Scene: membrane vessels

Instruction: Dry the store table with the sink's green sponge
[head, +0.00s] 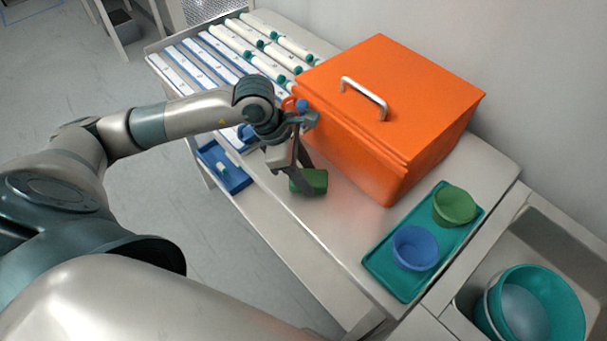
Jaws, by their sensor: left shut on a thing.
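The green sponge (316,181) is at the white store table (291,215), left of the orange box. My left gripper (304,180) comes in from the left and is shut on the sponge, pointing down. The sponge is at or just above the table top; I cannot tell whether it touches. No wet patch can be made out on the table. The sink (551,244) is at the lower right. My right gripper is not in view.
A large orange box (390,110) with a metal handle stands close right of the gripper. A teal tray (400,288) holds a blue bowl (415,248) and a green bowl (454,206). Several white tubes lie at the back. A teal bucket (568,300) is in the sink.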

